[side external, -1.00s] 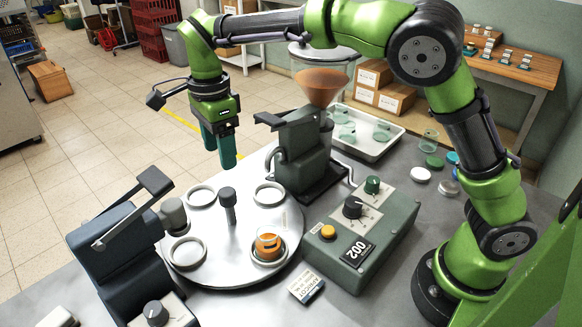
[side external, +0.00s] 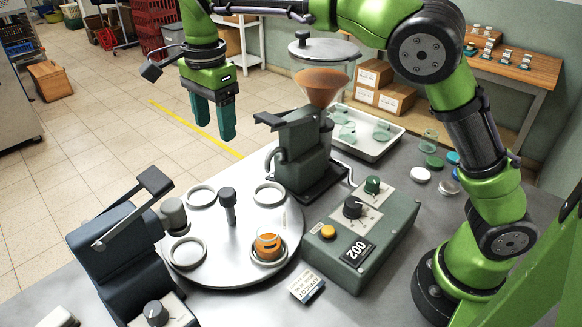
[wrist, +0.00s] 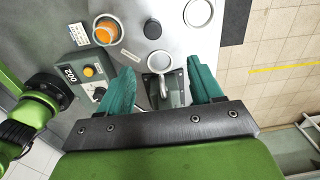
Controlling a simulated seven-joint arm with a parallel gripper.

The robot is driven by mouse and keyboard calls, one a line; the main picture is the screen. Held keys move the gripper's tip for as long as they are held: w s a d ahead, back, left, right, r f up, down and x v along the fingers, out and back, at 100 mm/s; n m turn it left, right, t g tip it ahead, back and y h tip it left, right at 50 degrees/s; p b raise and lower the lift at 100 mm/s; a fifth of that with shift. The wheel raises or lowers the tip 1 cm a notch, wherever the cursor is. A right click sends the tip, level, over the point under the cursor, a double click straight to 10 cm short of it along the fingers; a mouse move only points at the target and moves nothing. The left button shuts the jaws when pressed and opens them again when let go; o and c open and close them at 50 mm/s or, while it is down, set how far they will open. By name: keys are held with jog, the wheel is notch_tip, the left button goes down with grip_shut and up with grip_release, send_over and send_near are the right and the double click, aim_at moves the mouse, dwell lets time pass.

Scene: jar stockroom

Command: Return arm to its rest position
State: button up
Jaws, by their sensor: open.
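My gripper (side external: 212,138) is raised in the air beyond the round turntable in the side view, with its two teal fingers pointing down. It is open, with nothing between the fingers. In the wrist view the two fingers (wrist: 163,95) stand wide apart, with part of the filling machine (wrist: 166,82) below between them. A small jar with orange contents (side external: 268,246) sits in a ring of the turntable (side external: 225,268), away from my gripper. The jar also shows in the wrist view (wrist: 104,33).
The filling machine (side external: 300,160) with its hopper (side external: 322,85) stands right of my gripper. A control box (side external: 365,235) reading 002, a dark press (side external: 115,250) and a tray (side external: 385,147) with glass jars also stand on the table. Open floor lies behind my gripper.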

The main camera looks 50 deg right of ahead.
jog(key=s+d+f+n+t+y, duration=0.1)
jog(key=s+d+n+t, duration=0.2)
jog(key=s+d+n, duration=0.3)
jog(key=s+d+n+t+y, duration=0.1)
jog(key=s+d+n+t, duration=0.2)
jog(key=s+d+n, duration=0.4)
jog(key=shift+s+d+f+n+t, duration=0.35)
jog(key=shift+s+d, duration=0.3)
jog(key=shift+s, duration=3.95)
